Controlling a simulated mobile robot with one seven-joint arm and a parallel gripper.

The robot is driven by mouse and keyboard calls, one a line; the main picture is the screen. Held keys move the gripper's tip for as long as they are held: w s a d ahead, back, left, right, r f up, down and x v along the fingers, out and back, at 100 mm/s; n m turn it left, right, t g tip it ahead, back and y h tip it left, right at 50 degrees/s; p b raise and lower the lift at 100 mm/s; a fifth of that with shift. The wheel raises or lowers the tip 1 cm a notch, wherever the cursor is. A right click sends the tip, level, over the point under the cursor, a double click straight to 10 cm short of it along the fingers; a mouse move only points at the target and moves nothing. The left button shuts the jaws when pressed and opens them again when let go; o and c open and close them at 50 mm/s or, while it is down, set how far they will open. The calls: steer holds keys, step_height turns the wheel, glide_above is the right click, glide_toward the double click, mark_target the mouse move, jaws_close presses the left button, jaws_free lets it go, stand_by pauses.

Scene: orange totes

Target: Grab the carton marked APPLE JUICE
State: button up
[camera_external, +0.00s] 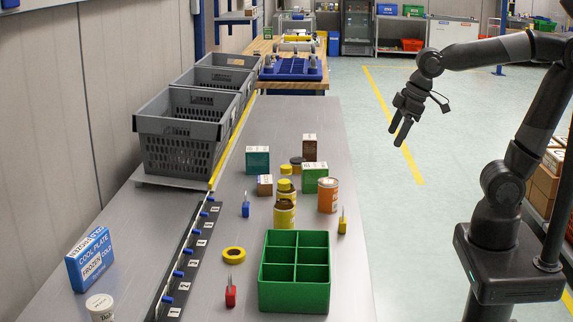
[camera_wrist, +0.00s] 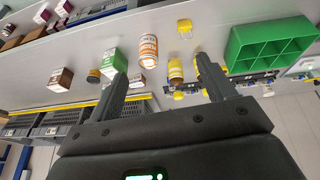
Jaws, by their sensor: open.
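Several small cartons stand on the grey table: a green one (camera_external: 314,178), a teal one (camera_external: 257,160), a tall brown one (camera_external: 309,148) and a small brown one (camera_external: 265,185). Their print is too small to read, so I cannot tell for sure which is marked APPLE JUICE. The green carton also shows in the wrist view (camera_wrist: 115,61), by the tip of the left finger in the picture. My gripper (camera_external: 400,134) is open and empty, raised to the right of the table and apart from every carton. Both fingers show in the wrist view (camera_wrist: 162,80).
An orange can (camera_external: 328,195) stands close to the green carton. Yellow cans (camera_external: 285,213), a green divided bin (camera_external: 268,288) and small tools stand nearer. Grey crates (camera_external: 180,145) line the left. A blue-white box (camera_external: 90,260) is front left.

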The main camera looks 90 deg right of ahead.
steer(key=w+d+g, duration=0.1)
steer(key=w+d, duration=0.3)
steer(key=w, duration=0.3)
steer(key=n+g, duration=0.1)
steer(key=g, duration=0.2)
glide_above(313, 166)
steer(key=shift+y, duration=0.3)
step_height(313, 166, down, 13)
steer(key=shift+s+a+r, duration=0.1)
steer(key=shift+s+a, duration=0.05)
steer(key=shift+d+f, duration=0.2)
steer(key=shift+f, duration=0.15)
step_height(313, 166, down, 5)
steer(key=shift+f, duration=0.15)
steer(key=shift+s+d+f, duration=0.1)
steer(key=shift+d+f, duration=0.05)
steer(key=shift+f, duration=1.2)
steer(key=shift+s+d+f, duration=0.1)
steer(key=shift+d+f, duration=0.05)
steer(key=shift+f, duration=1.2)
steer(key=shift+c, duration=0.2)
steer(key=c, duration=1.2)
